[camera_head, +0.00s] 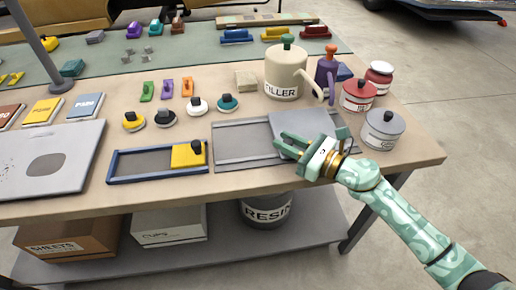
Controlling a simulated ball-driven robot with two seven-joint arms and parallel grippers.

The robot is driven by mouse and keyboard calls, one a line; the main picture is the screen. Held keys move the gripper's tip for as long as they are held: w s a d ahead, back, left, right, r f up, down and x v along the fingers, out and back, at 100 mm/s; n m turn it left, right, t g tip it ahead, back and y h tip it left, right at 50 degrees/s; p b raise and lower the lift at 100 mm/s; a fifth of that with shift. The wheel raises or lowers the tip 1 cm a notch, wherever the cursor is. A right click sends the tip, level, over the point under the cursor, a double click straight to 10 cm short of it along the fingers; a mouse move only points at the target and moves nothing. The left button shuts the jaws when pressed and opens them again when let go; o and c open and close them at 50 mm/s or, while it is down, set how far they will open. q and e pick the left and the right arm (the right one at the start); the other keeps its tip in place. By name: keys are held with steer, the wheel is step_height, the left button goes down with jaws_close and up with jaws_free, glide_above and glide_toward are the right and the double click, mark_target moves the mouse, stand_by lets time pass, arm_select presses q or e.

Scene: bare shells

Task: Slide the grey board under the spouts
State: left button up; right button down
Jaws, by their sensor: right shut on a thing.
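The grey board (296,121) lies on the right half of a grey railed tray (232,142) near the front edge of the table. My right gripper (282,144) is at the board's front edge, shut on it, and its fingers hide part of that edge. Behind the board stand a cream FILLER pot (284,72) with a spout (314,92) and a purple pot (326,70) with a spout (331,92). The spouts point down toward the board's far edge. Whether the board reaches under them I cannot tell. My left gripper is not in view.
Red cans (357,96) and a grey can (383,130) stand close right of the board. A blue-framed tray (150,162) with a yellow block (188,154) lies to the left. Several round-handled tools and a beige block (246,79) lie behind.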

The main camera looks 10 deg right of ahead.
mark_target(302, 150)
steer(key=d+b, duration=0.1)
steer(key=d, duration=0.2)
steer(key=shift+d+f, duration=0.15)
steer(key=shift+d, duration=0.2)
steer(key=shift+w, duration=0.1)
steer(key=c, duration=1.3)
jaws_free()
steer(key=shift+d, duration=0.1)
steer(key=shift+o, duration=0.2)
steer(key=shift+d, duration=0.1)
